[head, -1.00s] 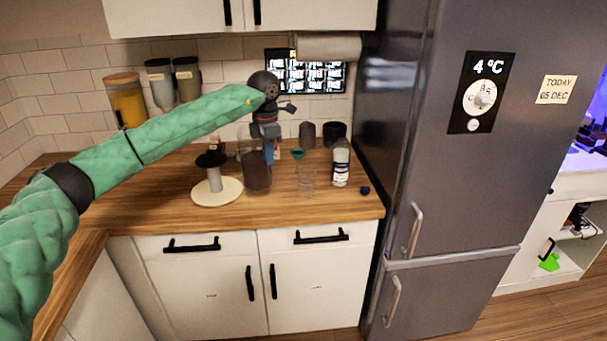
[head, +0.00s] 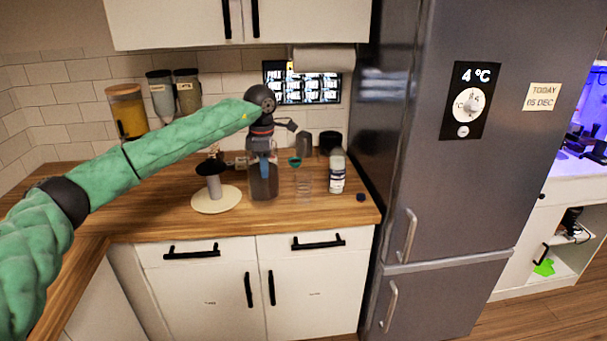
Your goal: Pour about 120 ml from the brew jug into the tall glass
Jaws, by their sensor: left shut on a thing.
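The brew jug (head: 264,186) is a clear vessel with dark liquid, upright over the wooden counter. My left gripper (head: 262,152) comes down from above and is shut on the jug, at its blue handle. I cannot tell whether the jug's base touches the counter. The tall glass (head: 304,188) is clear and faint, just right of the jug and apart from it. I see no dark liquid in it. My right gripper is out of view.
A labelled bottle (head: 337,173) stands right of the glass, with a dark cap (head: 361,197) beside it. A round pale board (head: 217,203) with a dark-topped grey item is to the left. Dark canisters (head: 329,141) stand behind. The fridge (head: 440,180) bounds the right.

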